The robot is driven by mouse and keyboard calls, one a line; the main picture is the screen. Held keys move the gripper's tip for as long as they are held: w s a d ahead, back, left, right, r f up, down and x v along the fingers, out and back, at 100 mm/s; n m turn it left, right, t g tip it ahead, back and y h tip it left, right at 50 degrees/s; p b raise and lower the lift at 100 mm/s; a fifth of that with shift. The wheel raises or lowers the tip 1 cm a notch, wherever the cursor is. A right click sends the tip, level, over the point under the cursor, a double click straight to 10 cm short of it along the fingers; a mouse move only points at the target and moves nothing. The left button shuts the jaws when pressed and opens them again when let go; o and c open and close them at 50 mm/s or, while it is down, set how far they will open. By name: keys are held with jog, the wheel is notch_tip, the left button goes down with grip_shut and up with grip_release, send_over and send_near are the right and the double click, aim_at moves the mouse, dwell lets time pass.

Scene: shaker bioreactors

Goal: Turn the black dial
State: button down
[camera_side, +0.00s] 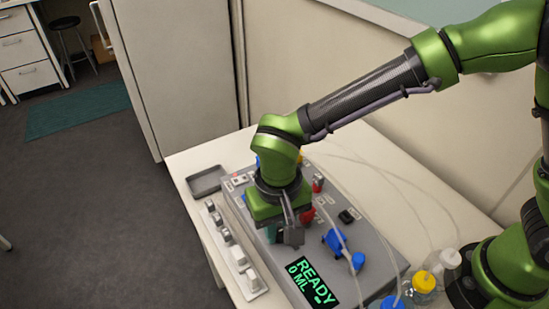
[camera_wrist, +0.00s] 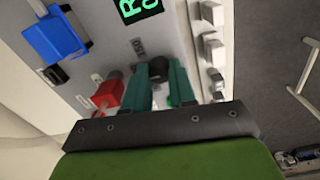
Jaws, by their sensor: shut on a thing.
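The black dial (camera_wrist: 160,67) shows in the wrist view between the two teal fingers of my gripper (camera_wrist: 159,76), on the grey panel of the machine (camera_side: 376,262). My gripper is shut on the dial, one finger on each side. In the side view my gripper (camera_side: 284,233) points down at the panel, and the dial is hidden behind it.
A display (camera_side: 312,284) reads "READY 0 ML". A red part (camera_wrist: 106,94) sits close beside the fingers. A blue pump part (camera_side: 336,243), a black switch (camera_side: 346,216), several bottles (camera_side: 424,287) and a grey tray (camera_side: 205,180) stand around. Thin tubes cross the right side.

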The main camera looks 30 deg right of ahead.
aim_at(278, 233)
jog(key=n, duration=1.1)
dwell(0.3)
jog(key=shift+n, duration=0.5)
jog(key=c, duration=0.9)
grip_release()
jog(key=shift+r, duration=0.1)
notch_tip(278, 233, up, 17)
jog(key=shift+s+a+f, duration=0.1)
jog(key=shift+s+a, duration=0.05)
